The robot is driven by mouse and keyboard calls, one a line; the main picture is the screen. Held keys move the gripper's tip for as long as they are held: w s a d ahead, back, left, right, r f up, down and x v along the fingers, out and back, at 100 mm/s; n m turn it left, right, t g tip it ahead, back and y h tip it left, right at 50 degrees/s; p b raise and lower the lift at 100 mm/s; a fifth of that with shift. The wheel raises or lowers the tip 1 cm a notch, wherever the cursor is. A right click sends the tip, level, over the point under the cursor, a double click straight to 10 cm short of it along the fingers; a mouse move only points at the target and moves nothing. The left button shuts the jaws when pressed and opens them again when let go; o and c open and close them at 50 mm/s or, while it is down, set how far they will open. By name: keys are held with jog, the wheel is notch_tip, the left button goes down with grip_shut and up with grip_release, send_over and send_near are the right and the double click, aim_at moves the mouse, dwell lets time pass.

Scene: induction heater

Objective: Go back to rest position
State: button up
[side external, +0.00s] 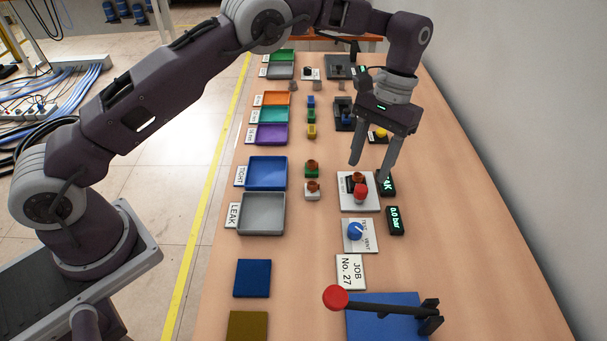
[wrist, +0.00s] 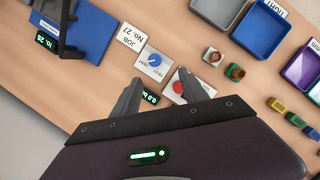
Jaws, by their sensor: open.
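My gripper (side external: 372,163) is open and empty, pointing down above the long wooden table. In the side view its fingers hang over the white plate (side external: 347,203) with a red knob (side external: 361,190) and a copper-coloured part. I cannot tell the exact height of the fingertips above the plate.
A blue-knob plate (side external: 356,234), a "0.0 bar" display (side external: 395,220) and a JOB No. 27 card (side external: 351,271) lie nearer. A red-ended lever (side external: 336,297) rises over a blue base. Trays, including a grey one (side external: 261,230), line the left. A wall borders the right.

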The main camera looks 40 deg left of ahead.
jog(key=s+a+r+t, duration=0.2)
jog(key=s+a+r, duration=0.35)
jog(key=r, duration=0.45)
jog(key=s+a+r+t, duration=0.35)
jog(key=s+r, duration=0.35)
jog(key=r, duration=0.3)
jog(key=s+a+f+t, duration=0.1)
jog(key=s+a, duration=0.1)
jog(key=s, duration=0.7)
jog(key=s+a+f+t, duration=0.2)
jog(key=s, duration=0.7)
jog(key=shift+s+a, duration=0.15)
jog(key=shift+a, duration=0.25)
jog(key=shift+c, duration=0.2)
